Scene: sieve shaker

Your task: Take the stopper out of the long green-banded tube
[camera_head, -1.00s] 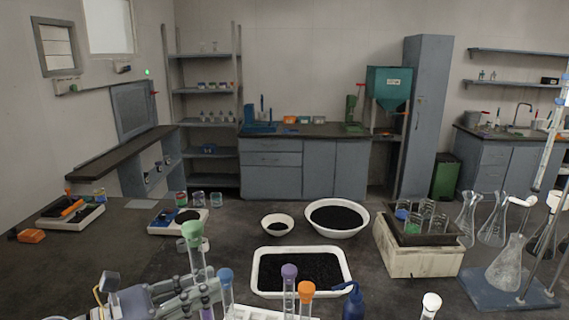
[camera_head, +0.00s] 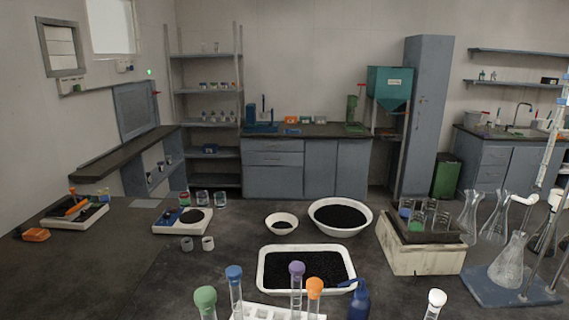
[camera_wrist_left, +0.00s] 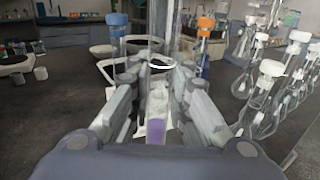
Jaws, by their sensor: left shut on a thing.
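The green-stoppered tube (camera_head: 205,303) is at the bottom left of the head view. Its green stopper sits in its top, and the lower part is cut off by the picture edge. My left gripper (camera_wrist_left: 160,75) shows in the wrist view with its fingers closed around a clear upright tube. No green band is visible. My right gripper is not in view.
Tubes with blue (camera_head: 234,272), purple (camera_head: 297,268) and orange (camera_head: 315,287) stoppers stand by a white rack (camera_head: 262,313). A white tray of black grains (camera_head: 350,262) is behind. A blue bottle (camera_head: 356,300) and flasks (camera_head: 506,262) are to the right. The left tabletop is mostly clear.

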